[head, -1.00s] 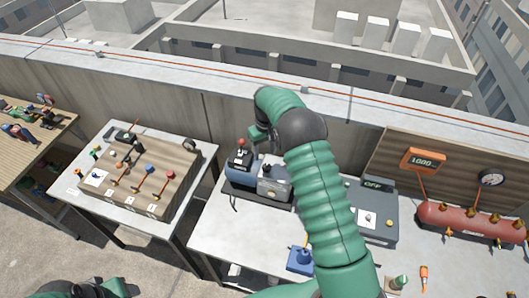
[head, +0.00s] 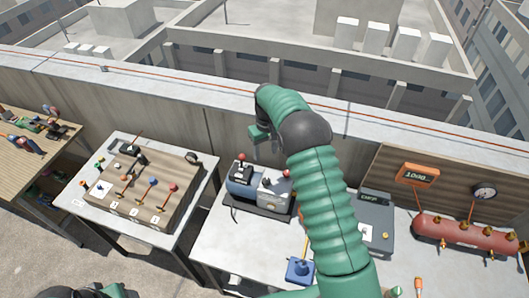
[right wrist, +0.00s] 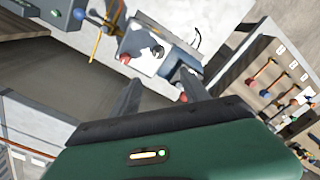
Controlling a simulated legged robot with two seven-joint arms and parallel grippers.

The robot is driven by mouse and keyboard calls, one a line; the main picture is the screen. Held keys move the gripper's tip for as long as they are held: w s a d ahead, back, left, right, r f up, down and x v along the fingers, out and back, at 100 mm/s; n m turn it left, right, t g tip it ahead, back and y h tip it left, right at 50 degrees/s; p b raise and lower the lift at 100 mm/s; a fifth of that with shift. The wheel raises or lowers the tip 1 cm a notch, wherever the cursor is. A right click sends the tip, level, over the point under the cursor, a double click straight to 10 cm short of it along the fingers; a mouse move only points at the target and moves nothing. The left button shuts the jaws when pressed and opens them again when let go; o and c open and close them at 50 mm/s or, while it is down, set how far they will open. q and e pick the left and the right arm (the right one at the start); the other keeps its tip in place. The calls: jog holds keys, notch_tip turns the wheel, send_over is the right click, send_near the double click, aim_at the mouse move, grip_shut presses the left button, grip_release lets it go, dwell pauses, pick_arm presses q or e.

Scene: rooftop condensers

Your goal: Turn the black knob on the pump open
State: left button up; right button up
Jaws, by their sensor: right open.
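The pump, a blue and grey unit (head: 240,187), stands on the grey bench in the head view. It has a red-topped lever at its left and small knobs on its grey box. In the right wrist view the pump's pale box (right wrist: 140,38) lies just beyond the fingers, with the black knob (right wrist: 158,50) on its face and a red knob beside it. My right gripper (right wrist: 158,92) is open and empty, apart from the pump. In the head view its green end (head: 259,132) shows above and behind the pump. Only a sliver of my left arm shows at the bottom left.
A blue box with a lever (head: 300,268) stands near the bench's front. A grey device (head: 375,225) and a red tank (head: 465,234) stand to the right. A wooden lever board (head: 165,190) is on the left table. The wall (head: 225,120) runs behind.

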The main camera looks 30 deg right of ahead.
pick_arm(q)
jog(key=r+p, duration=0.2)
jog(key=r, duration=0.1)
jog(key=shift+d, duration=0.2)
pick_arm(e)
jog(key=r, duration=0.4)
jog(key=shift+d, duration=0.2)
pick_arm(q)
jog(key=b+x, duration=0.3)
jog(key=shift+s+f, duration=0.25)
jog(key=shift+s, duration=0.1)
pick_arm(e)
notch_tip(320, 180, up, 17)
jog(key=shift+f, duration=0.15)
pick_arm(q)
jog(key=shift+d, duration=0.1)
pick_arm(e)
jog(key=shift+d, duration=0.1)
